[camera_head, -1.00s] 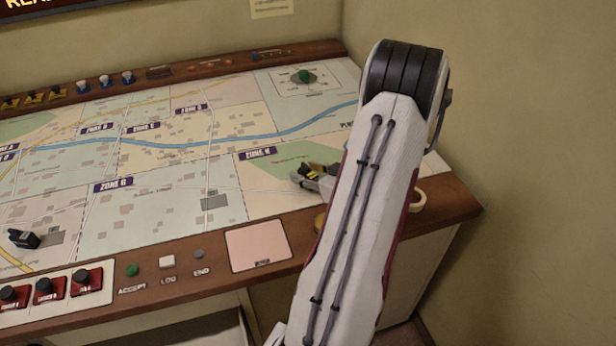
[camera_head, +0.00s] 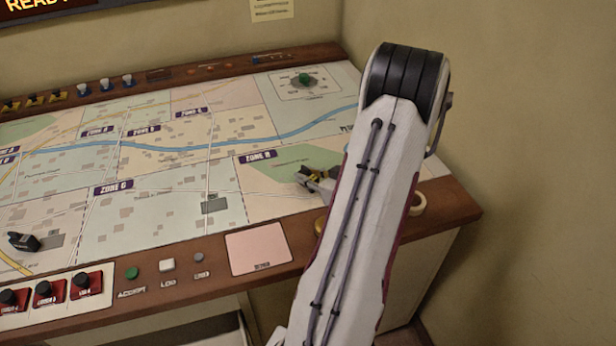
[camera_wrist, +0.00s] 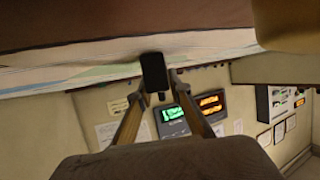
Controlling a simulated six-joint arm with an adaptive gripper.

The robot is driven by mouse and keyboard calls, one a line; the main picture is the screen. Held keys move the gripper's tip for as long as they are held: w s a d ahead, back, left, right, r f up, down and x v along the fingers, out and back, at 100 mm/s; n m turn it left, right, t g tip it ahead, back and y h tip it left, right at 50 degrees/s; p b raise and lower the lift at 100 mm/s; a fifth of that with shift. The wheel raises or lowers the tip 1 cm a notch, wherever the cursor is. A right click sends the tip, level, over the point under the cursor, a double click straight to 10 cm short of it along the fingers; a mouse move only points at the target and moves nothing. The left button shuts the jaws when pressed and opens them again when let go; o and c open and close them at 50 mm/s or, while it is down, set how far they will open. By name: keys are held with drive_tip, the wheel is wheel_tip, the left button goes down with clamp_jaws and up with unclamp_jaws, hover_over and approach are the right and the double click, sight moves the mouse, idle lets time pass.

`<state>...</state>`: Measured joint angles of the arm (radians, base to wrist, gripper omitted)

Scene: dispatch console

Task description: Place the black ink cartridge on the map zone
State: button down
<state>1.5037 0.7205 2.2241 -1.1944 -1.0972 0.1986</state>
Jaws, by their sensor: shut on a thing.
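The black ink cartridge (camera_wrist: 154,73) is between the tips of my gripper in the wrist view, and my gripper (camera_wrist: 157,92) is shut on it. In the head view my gripper (camera_head: 312,175) is low over the green patch of the map's right-hand zone, partly hidden behind my arm. The cartridge cannot be made out clearly there. The map (camera_head: 165,215) covers the sloping console top. I cannot tell whether the cartridge touches the map.
A small black object (camera_head: 22,241) sits on the map at the far left. A green knob (camera_head: 304,78) stands at the back right. Red switches (camera_head: 88,283), buttons and a pink pad (camera_head: 257,250) line the front edge. A tape roll (camera_head: 418,203) lies right of my arm.

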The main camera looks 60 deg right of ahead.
sight(308, 170)
drive_tip(key=shift+r, duration=4.9)
drive_tip(key=w+a+n+y, duration=0.2)
drive_tip(key=w+a, duration=0.3)
drive_tip(key=w, duration=0.9)
drive_tip(key=w+a+f+n+t+y, duration=0.15)
drive_tip(key=w+a, duration=0.35)
drive_tip(key=w, duration=0.9)
drive_tip(key=w+a+n+y, duration=0.2)
drive_tip(key=w+a, duration=0.4)
drive_tip(key=w, duration=0.8)
drive_tip(key=w+a+n+y, duration=0.1)
drive_tip(key=w+a, duration=0.5)
drive_tip(key=a, duration=0.9)
drive_tip(key=w+a+r+n+g+y, duration=0.1)
drive_tip(key=w+a, duration=0.6)
drive_tip(key=a, duration=0.8)
drive_tip(key=w+a+r+n+y, duration=0.1)
drive_tip(key=w+a, duration=0.6)
drive_tip(key=a, duration=0.9)
drive_tip(key=shift+y, duration=0.75)
